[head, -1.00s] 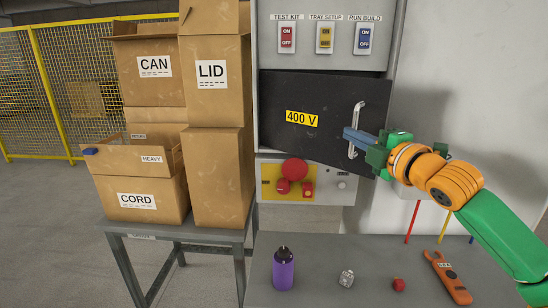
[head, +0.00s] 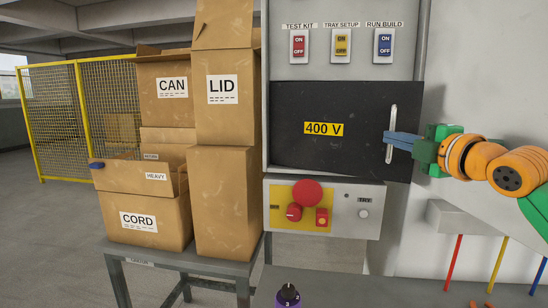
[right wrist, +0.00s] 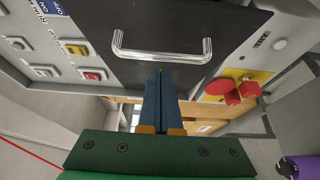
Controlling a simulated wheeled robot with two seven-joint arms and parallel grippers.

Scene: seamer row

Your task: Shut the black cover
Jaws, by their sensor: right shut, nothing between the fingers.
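The black cover (head: 345,155) with a yellow 400 V label is on the grey cabinet and lies close to its front; I cannot tell whether it is fully flush. Its upright silver handle (head: 393,112) is near the right edge. My right gripper (head: 388,138) is shut and empty, its blue fingertips at the handle. In the right wrist view the cover (right wrist: 160,20) fills the top, and the closed fingers (right wrist: 164,72) end just beside the handle bar (right wrist: 160,54). Contact with the cover cannot be told. My left gripper is not in view.
Three switches (head: 341,46) sit above the cover. A panel with a red button (head: 307,193) and a red knob is below it. Cardboard boxes (head: 225,200) stand on a grey table at the left. A purple bottle (head: 288,294) stands in front.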

